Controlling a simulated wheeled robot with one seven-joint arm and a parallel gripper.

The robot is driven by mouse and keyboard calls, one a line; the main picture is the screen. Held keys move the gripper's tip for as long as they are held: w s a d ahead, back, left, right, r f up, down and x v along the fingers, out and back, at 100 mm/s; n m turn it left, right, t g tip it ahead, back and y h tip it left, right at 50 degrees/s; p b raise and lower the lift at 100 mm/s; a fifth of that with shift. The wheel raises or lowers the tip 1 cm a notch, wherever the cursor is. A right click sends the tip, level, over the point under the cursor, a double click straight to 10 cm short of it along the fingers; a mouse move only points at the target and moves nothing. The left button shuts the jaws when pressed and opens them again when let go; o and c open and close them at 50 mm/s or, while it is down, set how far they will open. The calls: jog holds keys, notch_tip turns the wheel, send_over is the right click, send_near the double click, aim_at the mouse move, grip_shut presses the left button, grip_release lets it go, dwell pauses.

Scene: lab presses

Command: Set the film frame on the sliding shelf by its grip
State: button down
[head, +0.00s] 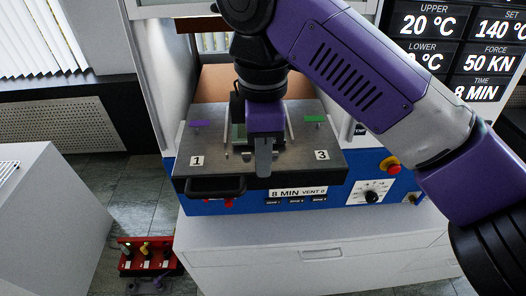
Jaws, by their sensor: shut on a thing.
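The sliding shelf (205,155) is a grey metal plate pulled out at the front of the press, with a black handle (215,186) on its front left. It bears labels 1 and 3 at its front corners. My gripper (263,160) points down over the middle of the shelf, between the two labels. It is shut on the film frame, of which a dark greenish part (238,134) shows just left of the gripper. The gripper hides the grip and most of the frame. I cannot tell whether the frame touches the shelf.
Purple (199,123) and green (314,119) markers lie on the shelf's left and right. The blue press front has a red button (390,164) and a black dial (371,196). A white cabinet (320,255) stands below. A red rack (150,256) is on the floor at lower left.

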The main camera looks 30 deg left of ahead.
jog(key=shift+f, duration=0.45)
dwell(1.0)
jog(key=c, duration=1.2)
grip_release()
jog(key=shift+f, duration=0.1)
jog(key=shift+r+b, duration=0.35)
jog(key=shift+r, duration=3.6)
jog(key=shift+s, duration=0.1)
